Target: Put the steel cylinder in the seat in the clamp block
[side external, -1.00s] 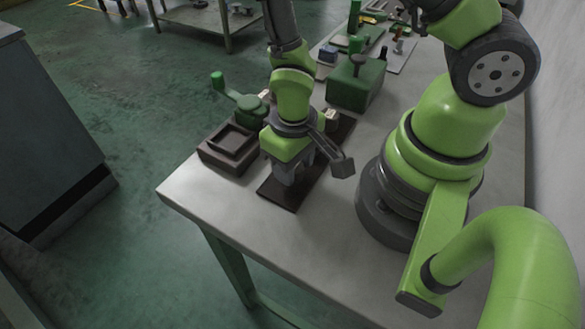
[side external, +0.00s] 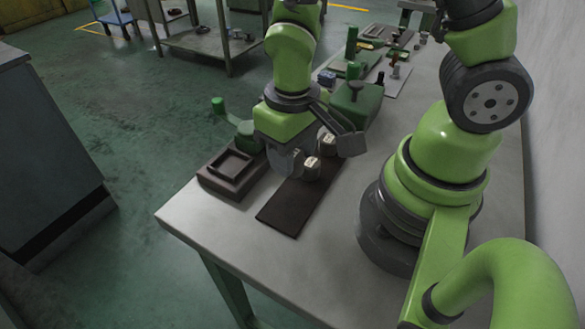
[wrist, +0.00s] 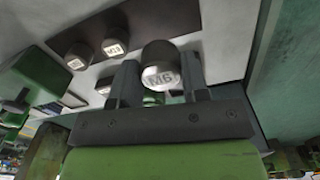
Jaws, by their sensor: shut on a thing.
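My gripper (wrist: 158,85) is shut on a steel cylinder (wrist: 160,66) with a dark side and a pale end face marked M6. In the side view my gripper (side external: 288,162) hangs above the left edge of a dark mat, and its fingers mostly hide the held cylinder. A green device with a knobbed lever (side external: 245,135), probably the clamp block, stands behind the dark tray, partly hidden by my wrist. Its seat cannot be made out.
Two other cylinders, one marked M10 (wrist: 115,47), stand on the dark mat (side external: 287,212). A dark tray with a square recess (side external: 207,180) sits left of the mat. A green box (side external: 352,105) stands behind. The table's front corner is clear.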

